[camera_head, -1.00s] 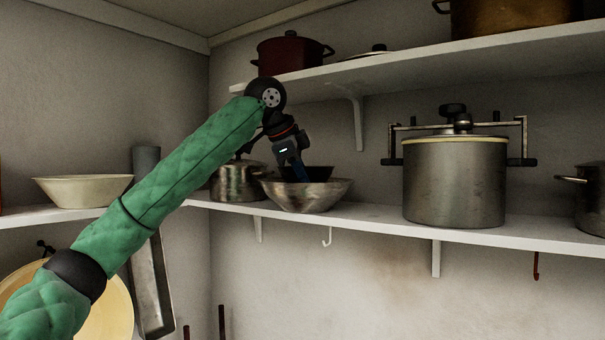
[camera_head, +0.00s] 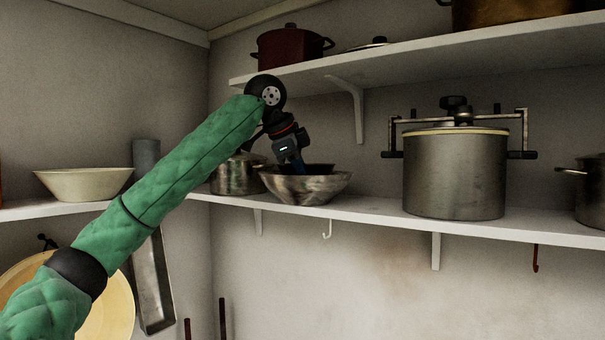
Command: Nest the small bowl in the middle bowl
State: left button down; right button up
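The small bowl (camera_head: 323,168) is dark. Only a strip of it shows above the rim of a wider metal bowl (camera_head: 308,188), which I take for the middle bowl, on the lower shelf. A wide cream bowl (camera_head: 82,186) stands on the left shelf. My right gripper is not in view.
A lidded metal pot (camera_head: 234,178) stands just left of the metal bowl. A large pressure cooker (camera_head: 454,175) stands to the right, with free shelf (camera_head: 378,210) between. The upper shelf (camera_head: 430,62), carrying a red pot (camera_head: 290,48), overhangs from above.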

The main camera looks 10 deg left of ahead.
pick_arm(q)
jog(key=shift+f, duration=0.8)
jog(key=shift+f+b, duration=0.3)
dwell(0.3)
jog(key=shift+f, duration=0.15)
dwell(0.6)
jog(key=c, duration=1.6)
grip_release()
jog(key=shift+f, duration=0.1)
jog(key=shift+o, duration=1.4)
jog(key=shift+f, duration=0.1)
